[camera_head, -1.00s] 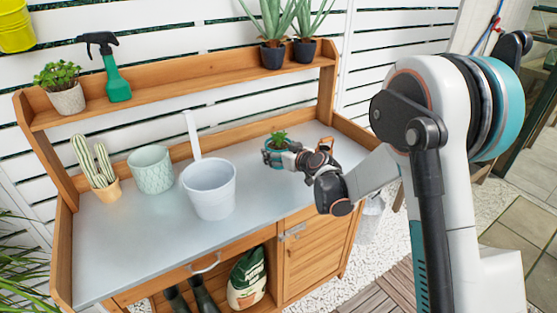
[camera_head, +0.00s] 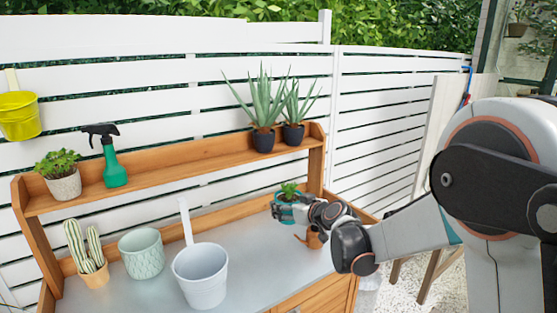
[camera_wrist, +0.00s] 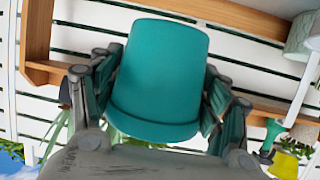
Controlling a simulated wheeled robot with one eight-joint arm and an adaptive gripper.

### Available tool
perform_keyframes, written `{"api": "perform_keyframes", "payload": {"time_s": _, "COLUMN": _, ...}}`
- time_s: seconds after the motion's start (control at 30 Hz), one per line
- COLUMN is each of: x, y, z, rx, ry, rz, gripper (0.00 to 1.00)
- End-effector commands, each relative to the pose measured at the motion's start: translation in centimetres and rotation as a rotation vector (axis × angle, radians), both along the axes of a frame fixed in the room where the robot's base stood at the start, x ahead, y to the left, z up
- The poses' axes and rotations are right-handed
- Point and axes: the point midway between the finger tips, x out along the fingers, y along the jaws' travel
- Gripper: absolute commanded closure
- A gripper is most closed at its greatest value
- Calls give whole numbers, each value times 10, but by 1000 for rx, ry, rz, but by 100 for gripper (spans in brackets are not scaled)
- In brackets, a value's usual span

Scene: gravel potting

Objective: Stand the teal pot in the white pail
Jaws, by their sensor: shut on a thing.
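My gripper (camera_head: 291,213) is shut on the teal pot (camera_head: 284,212), which holds a small green plant. The pot looks upright and raised above the bench's back right part. In the wrist view the teal pot (camera_wrist: 160,70) fills the middle, with a finger on each side; its plant is mostly hidden there. The white pail (camera_head: 200,278) stands upright on the bench, left of and nearer than my gripper. The pail's mouth is open at the top; its inner floor is hidden.
A pale green patterned pot (camera_head: 141,255) and a cactus (camera_head: 87,249) stand left of the pail. A copper watering can (camera_head: 312,238) sits just below my gripper. The shelf (camera_head: 190,160) above holds plants and a spray bottle (camera_head: 114,165). Bare bench top lies between pail and can.

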Motion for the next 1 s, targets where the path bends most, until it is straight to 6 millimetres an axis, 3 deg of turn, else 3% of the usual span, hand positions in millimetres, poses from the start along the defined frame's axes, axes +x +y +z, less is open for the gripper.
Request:
{"api": "perform_keyframes", "payload": {"time_s": 0.03, "x": -10, "y": -18, "z": -1, "rx": 1, "ry": 0, "rz": -21, "gripper": 57}}
{"api": "perform_keyframes", "payload": {"time_s": 0.3, "x": -78, "y": -108, "z": -13, "rx": 0, "ry": 0, "rz": -131, "gripper": 57}}
{"api": "perform_keyframes", "payload": {"time_s": 0.5, "x": -128, "y": -152, "z": -20, "rx": 1, "ry": 1, "rz": -197, "gripper": 57}}
{"api": "perform_keyframes", "payload": {"time_s": 0.7, "x": -155, "y": -171, "z": -23, "rx": 0, "ry": 0, "rz": -230, "gripper": 57}}
{"api": "perform_keyframes", "payload": {"time_s": 1.0, "x": -157, "y": -168, "z": -23, "rx": 0, "ry": 3, "rz": -216, "gripper": 57}}
